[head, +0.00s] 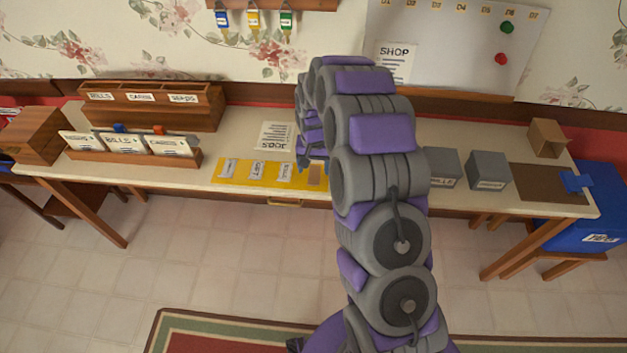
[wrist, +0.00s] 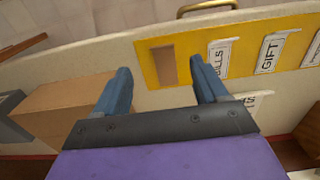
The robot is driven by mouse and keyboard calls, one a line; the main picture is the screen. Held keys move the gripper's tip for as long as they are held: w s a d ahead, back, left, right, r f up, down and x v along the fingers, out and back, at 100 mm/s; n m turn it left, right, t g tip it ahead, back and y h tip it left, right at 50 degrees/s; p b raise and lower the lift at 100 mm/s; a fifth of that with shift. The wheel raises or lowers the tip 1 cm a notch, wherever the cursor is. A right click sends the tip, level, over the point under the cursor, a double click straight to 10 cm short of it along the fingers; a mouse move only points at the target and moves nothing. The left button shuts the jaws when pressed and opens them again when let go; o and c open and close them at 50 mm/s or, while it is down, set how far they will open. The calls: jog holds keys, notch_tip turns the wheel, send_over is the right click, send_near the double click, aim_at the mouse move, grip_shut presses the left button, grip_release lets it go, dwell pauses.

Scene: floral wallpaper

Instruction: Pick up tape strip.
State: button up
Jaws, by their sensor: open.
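A small brown strip, which looks like the tape strip, lies flat at the right end of the yellow mat (head: 256,173) in the head view (head: 314,176). In the wrist view the same strip (wrist: 163,66) lies on the mat (wrist: 195,62), between and just beyond my fingertips. My gripper (wrist: 160,76) is open and empty, with its two blue fingers apart and nothing between them. In the head view my gripper (head: 303,166) is beside the strip, partly hidden by my arm.
White labels (head: 256,170) lie on the mat left of the strip. A brown box (wrist: 65,108) stands close to my gripper in the wrist view. Grey boxes (head: 488,170) stand right of my arm. A paper sheet (head: 275,135) lies behind the mat. A drawer handle (wrist: 207,6) shows at the table's front.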

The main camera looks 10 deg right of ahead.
aim_at(313, 184)
notch_tip(313, 184, down, 9)
jog(key=shift+w+a+b, duration=0.1)
jog(key=shift+w+b, duration=0.05)
jog(key=shift+b, duration=1.05)
jog(key=shift+c, duration=0.3)
jog(key=c, duration=1.1)
